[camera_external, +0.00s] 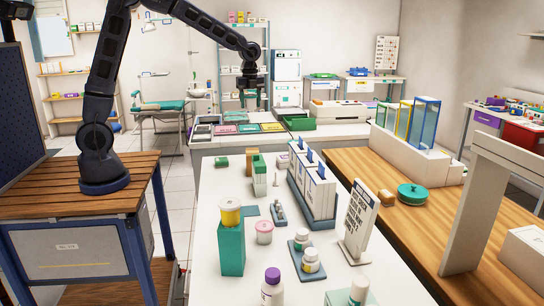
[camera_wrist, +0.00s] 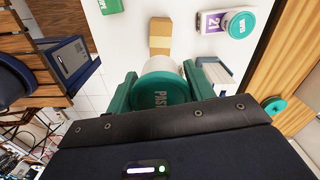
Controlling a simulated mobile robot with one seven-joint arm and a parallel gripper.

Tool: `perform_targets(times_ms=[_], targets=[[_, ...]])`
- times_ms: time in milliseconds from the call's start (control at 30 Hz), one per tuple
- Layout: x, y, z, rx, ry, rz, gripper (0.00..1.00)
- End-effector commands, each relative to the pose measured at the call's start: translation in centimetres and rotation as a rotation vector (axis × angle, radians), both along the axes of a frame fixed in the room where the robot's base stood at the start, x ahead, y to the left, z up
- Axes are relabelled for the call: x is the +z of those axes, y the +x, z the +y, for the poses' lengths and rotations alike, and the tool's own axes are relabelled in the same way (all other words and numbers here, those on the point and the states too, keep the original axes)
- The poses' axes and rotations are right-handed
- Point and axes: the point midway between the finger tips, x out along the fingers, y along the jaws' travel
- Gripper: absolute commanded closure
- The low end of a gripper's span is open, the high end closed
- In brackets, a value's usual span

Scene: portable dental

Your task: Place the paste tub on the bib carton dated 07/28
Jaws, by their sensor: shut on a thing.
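My gripper (camera_wrist: 163,85) is shut on the paste tub (camera_wrist: 158,95), a round tub with a green lid lettered "PAS…". The tub sits between the two green fingers in the wrist view. In the external view my gripper (camera_external: 250,88) hangs high, above the far end of the white counter; the tub is too small to make out there. A tall teal carton (camera_external: 231,249) stands at the counter's near left with a yellow-banded tub (camera_external: 230,213) on top. I cannot read a 07/28 date on any carton.
The white counter (camera_external: 215,285) also holds three upright white boxes (camera_external: 316,190) in a rack, a sign (camera_external: 357,222), a pink-lidded jar (camera_external: 264,232), and white bottles (camera_external: 311,260) on a tray. A tan block (camera_wrist: 160,36) shows beyond the held tub. A wooden counter (camera_external: 400,215) lies right.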

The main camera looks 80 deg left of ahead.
Motion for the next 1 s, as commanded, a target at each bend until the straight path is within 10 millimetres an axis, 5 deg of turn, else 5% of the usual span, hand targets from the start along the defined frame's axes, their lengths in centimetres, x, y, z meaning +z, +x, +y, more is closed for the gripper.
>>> perform_targets(times_ms=[233,800,1000], targets=[[0.1,0.0,-1.9,0.007,-0.001,0.003,0.70],[-11.9,-0.1,-1.9,0.006,-0.001,0.004,0.70],[-14.2,0.0,-1.9,0.007,0.000,0.001,0.70]])
